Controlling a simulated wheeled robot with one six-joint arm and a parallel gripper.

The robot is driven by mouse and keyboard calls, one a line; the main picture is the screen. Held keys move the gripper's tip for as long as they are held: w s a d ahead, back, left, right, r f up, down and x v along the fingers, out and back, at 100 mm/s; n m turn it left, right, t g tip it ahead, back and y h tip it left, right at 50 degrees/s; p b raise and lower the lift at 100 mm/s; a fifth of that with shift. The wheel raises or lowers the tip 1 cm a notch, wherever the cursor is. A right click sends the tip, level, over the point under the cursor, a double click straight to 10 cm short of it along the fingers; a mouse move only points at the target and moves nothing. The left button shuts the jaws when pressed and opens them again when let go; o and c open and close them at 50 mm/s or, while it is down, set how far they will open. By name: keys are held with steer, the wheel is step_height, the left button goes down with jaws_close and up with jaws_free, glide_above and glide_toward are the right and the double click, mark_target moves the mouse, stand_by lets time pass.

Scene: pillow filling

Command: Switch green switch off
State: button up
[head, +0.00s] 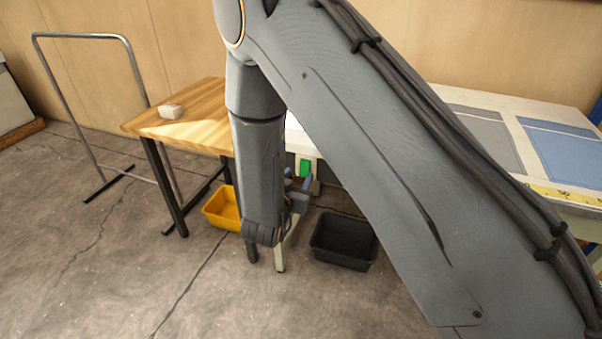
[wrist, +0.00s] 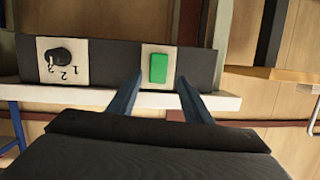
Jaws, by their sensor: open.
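The green switch (wrist: 158,68) is a green rectangle on a pale plate (wrist: 147,81) set in a dark panel in the wrist view. It also shows as a small green patch in the head view (head: 305,168). My gripper (wrist: 158,84) is open, its two blue-grey fingers on either side of the switch in the picture. The gap between them looks empty. I cannot tell whether the fingers touch the panel. In the head view my gripper (head: 297,184) is partly hidden by my wrist, beside the switch. Whether the switch is on or off is unclear.
A black rotary knob (wrist: 60,57) with numbers sits left of the switch in the wrist view. A wooden table (head: 190,125) bears a pale block (head: 171,111). A yellow bin (head: 222,208) and a black bin (head: 343,242) stand on the floor. Open floor lies at the front left.

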mark_target(305, 165)
steer(key=w, duration=0.1)
steer(key=w+d+t+h, duration=0.1)
steer(key=w, duration=0.1)
steer(key=w+t+h, duration=0.1)
steer(key=shift+w+d+f+p, duration=0.15)
steer(key=shift+w+f+p, duration=0.05)
steer(key=shift+f+p, duration=0.1)
stand_by(0.5)
